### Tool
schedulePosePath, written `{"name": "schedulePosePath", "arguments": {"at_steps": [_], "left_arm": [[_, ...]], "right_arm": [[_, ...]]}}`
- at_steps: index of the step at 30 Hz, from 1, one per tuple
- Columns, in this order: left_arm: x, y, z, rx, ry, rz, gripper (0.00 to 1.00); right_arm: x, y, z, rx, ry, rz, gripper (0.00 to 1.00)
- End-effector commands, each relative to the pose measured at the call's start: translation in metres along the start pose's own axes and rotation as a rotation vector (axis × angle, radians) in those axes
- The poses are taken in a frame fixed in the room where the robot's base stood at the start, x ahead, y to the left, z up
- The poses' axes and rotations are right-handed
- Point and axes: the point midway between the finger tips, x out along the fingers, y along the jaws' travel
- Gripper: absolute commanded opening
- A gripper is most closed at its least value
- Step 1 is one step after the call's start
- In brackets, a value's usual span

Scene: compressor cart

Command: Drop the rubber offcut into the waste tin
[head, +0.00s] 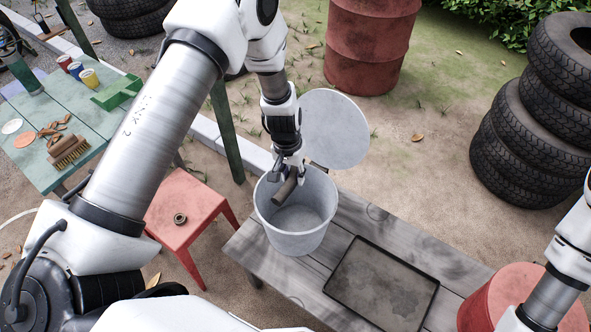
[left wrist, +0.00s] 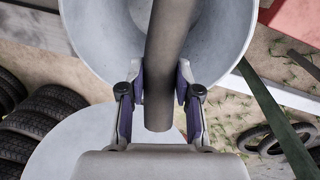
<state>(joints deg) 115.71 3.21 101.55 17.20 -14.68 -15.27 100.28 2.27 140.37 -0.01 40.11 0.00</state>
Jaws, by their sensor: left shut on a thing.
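The waste tin (head: 296,238) is a light grey open bucket on a grey wooden bench, with its round lid (head: 336,128) standing open behind it. My left gripper (head: 288,178) is over the tin's mouth, shut on the rubber offcut (head: 285,191), a dark grey-brown tube-like piece. In the left wrist view the offcut (left wrist: 170,60) lies between the two fingers (left wrist: 160,85), with the tin (left wrist: 100,50) behind it. The offcut's lower end appears to be at or just inside the rim; its exact depth is hard to tell. My right gripper is out of view.
A black-rimmed tray (head: 381,283) lies on the bench (head: 255,253) right of the tin. A red stool (head: 187,207) with a small ring stands left. A green table (head: 60,125) holds a brush and paint pots. Tyres (head: 530,125) and a red drum (head: 370,45) stand farther off.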

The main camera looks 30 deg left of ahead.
Motion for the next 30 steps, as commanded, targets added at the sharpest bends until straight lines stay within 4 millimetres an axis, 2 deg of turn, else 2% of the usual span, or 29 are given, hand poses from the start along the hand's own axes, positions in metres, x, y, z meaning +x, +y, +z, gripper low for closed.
{"name": "schedulePosePath", "arguments": {"at_steps": [1, 7, 17, 18, 20, 30], "left_arm": [[0.014, -0.001, 0.0, 0.0, -0.001, 0.0, 0.0], [0.041, -0.004, 0.0, 0.001, -0.001, 0.0, 0.0], [0.045, -0.004, 0.0, 0.001, 0.0, 0.0, 0.0], [0.045, -0.004, 0.0, 0.001, 0.0, 0.0, 0.4], [0.045, -0.004, 0.0, 0.001, 0.0, 0.0, 0.61], [0.043, -0.004, 0.0, 0.001, 0.0, 0.0, 0.62]], "right_arm": [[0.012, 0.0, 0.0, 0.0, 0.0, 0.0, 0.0], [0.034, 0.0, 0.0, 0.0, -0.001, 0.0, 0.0], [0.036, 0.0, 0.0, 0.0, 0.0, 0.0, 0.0], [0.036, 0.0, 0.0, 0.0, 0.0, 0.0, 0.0], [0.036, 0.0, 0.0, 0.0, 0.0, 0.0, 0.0], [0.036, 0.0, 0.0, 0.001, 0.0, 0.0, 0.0]]}}
